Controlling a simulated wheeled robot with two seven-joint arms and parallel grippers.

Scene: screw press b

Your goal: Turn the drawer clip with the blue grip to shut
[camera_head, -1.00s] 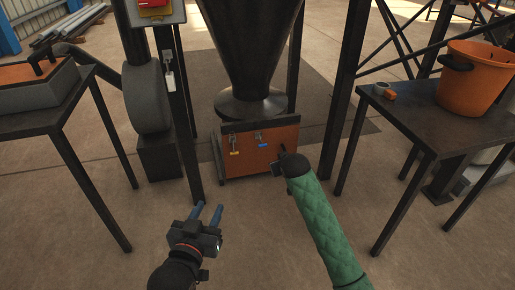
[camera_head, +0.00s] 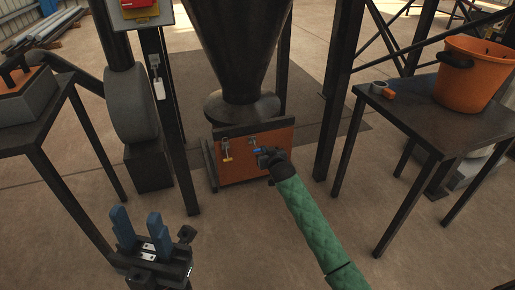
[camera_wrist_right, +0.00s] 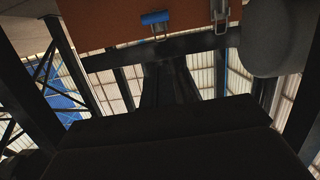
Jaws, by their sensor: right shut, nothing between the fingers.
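The orange drawer (camera_head: 232,172) sits low under the black hopper. Its clip with the blue grip is on the right of its front. In the right wrist view the blue grip (camera_wrist_right: 156,18) shows near the top with a wire loop below it. In the head view my right gripper (camera_head: 262,153) is shut and empty, close in front of this clip and partly covering it. I cannot tell whether they touch. A clip with a yellow grip (camera_head: 227,156) is on the left of the drawer front. My left gripper (camera_head: 137,213) is open and empty, low at the left.
A dark table (camera_head: 420,117) with an orange bucket (camera_head: 475,80) and a small orange-and-grey item (camera_head: 383,90) stands at the right. Another table (camera_head: 50,135) stands at the left. Black posts (camera_head: 340,95) flank the hopper (camera_head: 240,50). The floor before the drawer is open.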

